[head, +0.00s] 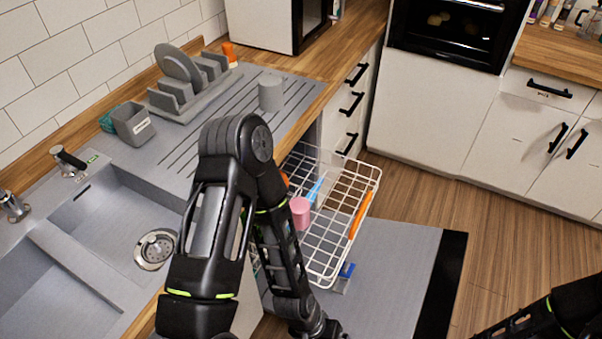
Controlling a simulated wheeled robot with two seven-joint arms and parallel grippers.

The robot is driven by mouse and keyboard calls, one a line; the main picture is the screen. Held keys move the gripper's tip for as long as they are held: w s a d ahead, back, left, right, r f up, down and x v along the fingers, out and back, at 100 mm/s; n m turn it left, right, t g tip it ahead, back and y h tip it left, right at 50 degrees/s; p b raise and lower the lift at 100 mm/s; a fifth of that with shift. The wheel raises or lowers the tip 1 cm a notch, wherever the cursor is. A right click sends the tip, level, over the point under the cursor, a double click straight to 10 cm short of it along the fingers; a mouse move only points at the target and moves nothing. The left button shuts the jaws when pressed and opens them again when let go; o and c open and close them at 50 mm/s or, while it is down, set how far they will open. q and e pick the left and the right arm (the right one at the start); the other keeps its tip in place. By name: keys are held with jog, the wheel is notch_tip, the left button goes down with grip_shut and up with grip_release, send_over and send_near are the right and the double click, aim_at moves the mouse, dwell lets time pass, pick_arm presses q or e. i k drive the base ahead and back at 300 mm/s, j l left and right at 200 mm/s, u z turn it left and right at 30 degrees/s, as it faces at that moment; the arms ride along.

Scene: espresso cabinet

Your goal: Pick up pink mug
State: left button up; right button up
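The pink mug (300,213) is in the white wire rack (333,235) of the pulled-out dishwasher, near the rack's left side. My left arm's forearm passes just left of the mug and hides part of the rack. That arm bends down to the bottom edge of the head view, where its wrist shows but its gripper fingers are out of view. My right arm shows only at the bottom right corner, and its gripper is out of view. Neither arm is seen touching the mug.
The rack also holds a light blue item (314,191) and an orange item (360,215). The lowered dishwasher door (400,275) lies below. On the counter are a grey cup (271,93), a dish rack (190,95) and a sink (120,225). Floor at right is clear.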

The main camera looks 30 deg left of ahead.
aim_at(300, 206)
jog(key=u, duration=0.95)
